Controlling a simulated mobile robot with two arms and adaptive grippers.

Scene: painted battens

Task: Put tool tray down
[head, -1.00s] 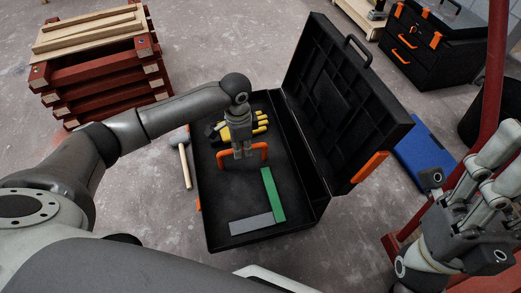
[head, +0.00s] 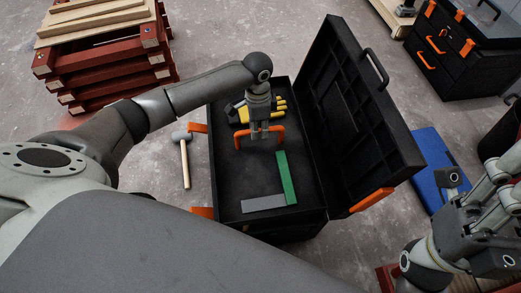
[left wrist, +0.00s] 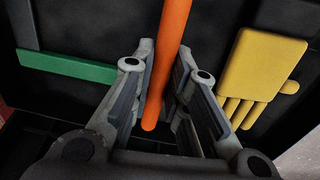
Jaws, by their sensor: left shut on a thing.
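The tool tray (head: 235,180) is black with an orange arched handle (head: 239,138). It holds yellow-and-black work gloves (head: 262,108) and a square with a green arm (head: 287,180) and grey arm. My left gripper (head: 260,139) is shut on the handle from above; the handle passes between its fingers in the left wrist view (left wrist: 160,85). The tray lies over the body of the open black toolbox (head: 312,228), lined up with it. I cannot tell whether it rests in it. My right gripper (head: 490,205) is at the right edge, its jaws unclear.
The toolbox lid (head: 350,110) stands open on the right. A mallet (head: 184,160) lies on the floor left of the box. Stacked red timbers (head: 110,65) stand at upper left, a black drawer chest (head: 455,60) at upper right. A blue flat case (head: 425,170) lies right of the lid.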

